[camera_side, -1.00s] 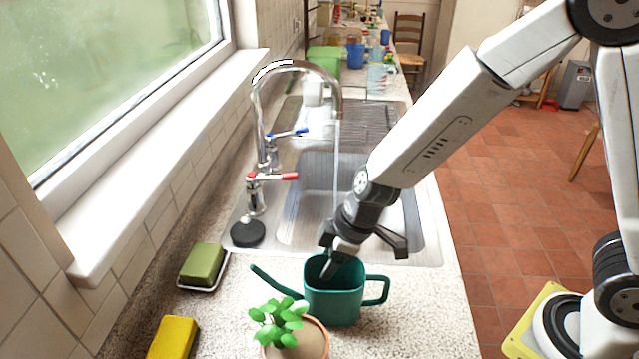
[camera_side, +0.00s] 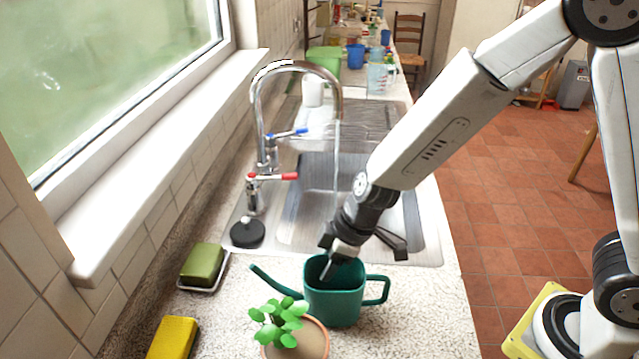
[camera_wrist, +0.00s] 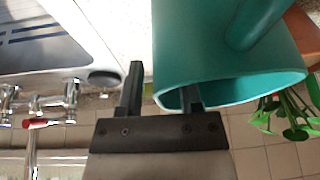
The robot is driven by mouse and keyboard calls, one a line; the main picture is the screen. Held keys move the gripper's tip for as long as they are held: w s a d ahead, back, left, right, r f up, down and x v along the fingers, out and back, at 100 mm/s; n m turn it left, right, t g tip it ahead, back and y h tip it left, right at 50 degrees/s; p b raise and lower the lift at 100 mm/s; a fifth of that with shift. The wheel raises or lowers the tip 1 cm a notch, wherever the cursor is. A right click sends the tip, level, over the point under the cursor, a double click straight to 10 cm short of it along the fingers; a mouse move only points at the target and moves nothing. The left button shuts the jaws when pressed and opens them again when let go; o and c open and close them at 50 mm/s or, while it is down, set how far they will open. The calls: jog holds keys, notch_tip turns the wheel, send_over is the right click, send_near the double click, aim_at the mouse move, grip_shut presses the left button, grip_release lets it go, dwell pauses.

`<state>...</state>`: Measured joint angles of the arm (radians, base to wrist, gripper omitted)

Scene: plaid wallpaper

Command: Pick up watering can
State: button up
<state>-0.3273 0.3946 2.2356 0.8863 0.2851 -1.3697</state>
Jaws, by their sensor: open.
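The green watering can (camera_side: 335,303) stands upright on the speckled counter, its spout pointing left and its handle on the right. My gripper (camera_side: 326,266) is over the can's open top, tilted, with a finger reaching into the mouth. In the wrist view the can (camera_wrist: 210,45) fills the upper right. There my gripper (camera_wrist: 163,80) is open, one finger at the can's mouth and the other outside, with the rim wall between them. The inner fingertip is partly hidden by the can, and I cannot tell whether either finger touches it.
A potted plant (camera_side: 309,342) stands close in front of the can. A green sponge (camera_side: 203,262) on a dish and a yellow sponge (camera_side: 172,338) lie to the left. The sink (camera_side: 300,225) and running tap (camera_side: 260,110) are behind. Bare counter (camera_side: 420,325) lies right of the can.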

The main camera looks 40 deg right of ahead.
jog(key=shift+f, duration=0.15)
dwell(0.3)
grip_shut()
dwell(1.2)
